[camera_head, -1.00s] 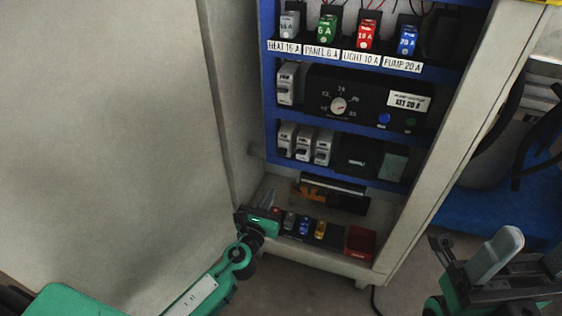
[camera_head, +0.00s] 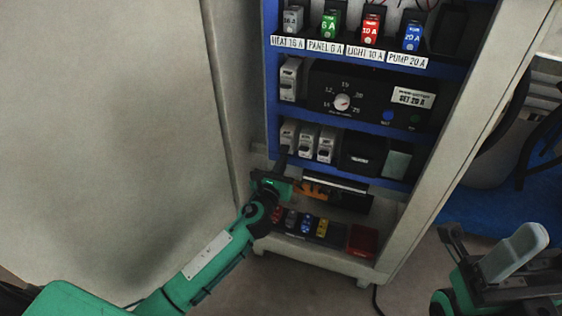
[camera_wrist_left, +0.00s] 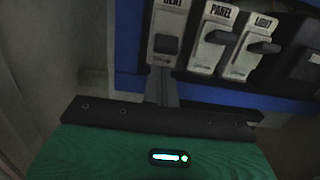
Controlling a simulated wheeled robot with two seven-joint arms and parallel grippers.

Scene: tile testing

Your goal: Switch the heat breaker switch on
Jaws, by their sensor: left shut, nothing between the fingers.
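The heat breaker (camera_head: 287,133) is the leftmost of three pale breakers in the cabinet's lower blue-framed row. In the left wrist view the heat breaker (camera_wrist_left: 168,22) has a dark lever; its label is cut by the top edge. My left gripper (camera_head: 281,158) is shut and empty, just below this breaker. In the left wrist view its closed fingers (camera_wrist_left: 161,85) point up at the breaker's lower end; I cannot tell if they touch.
The panel breaker (camera_wrist_left: 213,40) and light breaker (camera_wrist_left: 250,48) stand close to the right, with levers sticking out. A dial panel (camera_head: 335,88) is above. Colored modules (camera_head: 305,224) and a red bin (camera_head: 362,240) are on the cabinet floor. The cabinet's side wall is close on the left.

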